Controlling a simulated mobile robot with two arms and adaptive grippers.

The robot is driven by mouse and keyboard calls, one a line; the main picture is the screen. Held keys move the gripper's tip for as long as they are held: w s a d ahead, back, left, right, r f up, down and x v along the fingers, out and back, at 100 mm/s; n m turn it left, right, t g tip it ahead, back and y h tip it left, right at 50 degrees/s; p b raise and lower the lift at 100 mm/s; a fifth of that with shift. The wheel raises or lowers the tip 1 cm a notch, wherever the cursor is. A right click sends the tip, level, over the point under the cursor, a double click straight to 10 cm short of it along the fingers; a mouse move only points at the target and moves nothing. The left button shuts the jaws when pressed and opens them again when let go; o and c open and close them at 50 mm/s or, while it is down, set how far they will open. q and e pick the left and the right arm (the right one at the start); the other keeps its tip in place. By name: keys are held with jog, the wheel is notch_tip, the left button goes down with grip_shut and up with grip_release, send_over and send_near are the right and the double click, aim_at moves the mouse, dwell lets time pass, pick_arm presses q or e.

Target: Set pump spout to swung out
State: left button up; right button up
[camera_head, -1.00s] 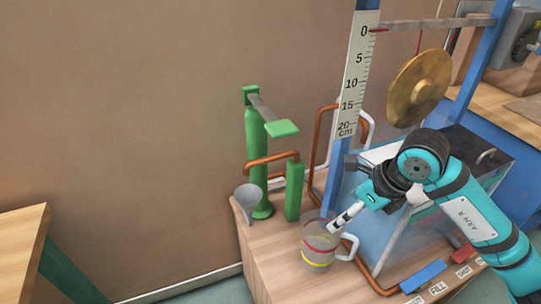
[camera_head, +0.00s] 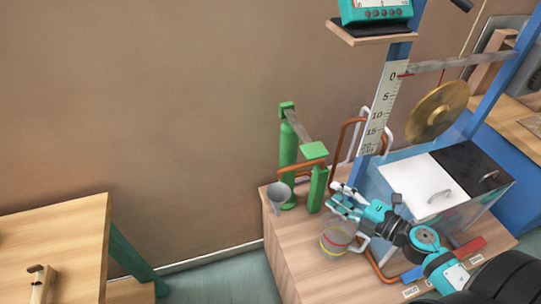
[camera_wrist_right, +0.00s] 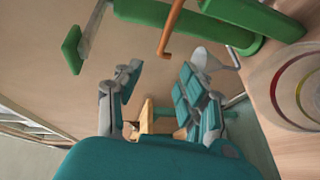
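The green pump (camera_head: 288,145) stands at the back left of the wooden cabinet, with a lever and a flat green pad on top. Its copper spout (camera_head: 298,165) bends over from the short green post (camera_head: 317,190) and reaches left above the grey funnel (camera_head: 279,192). In the right wrist view the spout (camera_wrist_right: 170,30) hangs near the top, beyond the fingertips. My right gripper (camera_head: 338,199) is open and empty, right of the short post and above the jug; its spread fingers (camera_wrist_right: 158,85) show in the wrist view. My left gripper is out of view.
A clear jug with coloured bands (camera_head: 337,238) stands below my right gripper. A brass gong (camera_head: 437,111) hangs at the right above a lidded tank (camera_head: 428,182). A wooden table (camera_head: 60,240) is at left. Floor and wall between are free.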

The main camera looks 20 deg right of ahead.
jog(key=p, duration=0.2)
send_near(295, 165)
jog(key=shift+m+h, duration=0.3)
jog(key=x, duration=1)
jog(key=shift+a+f, duration=0.15)
jog(key=shift+f, duration=0.25)
grip_shut()
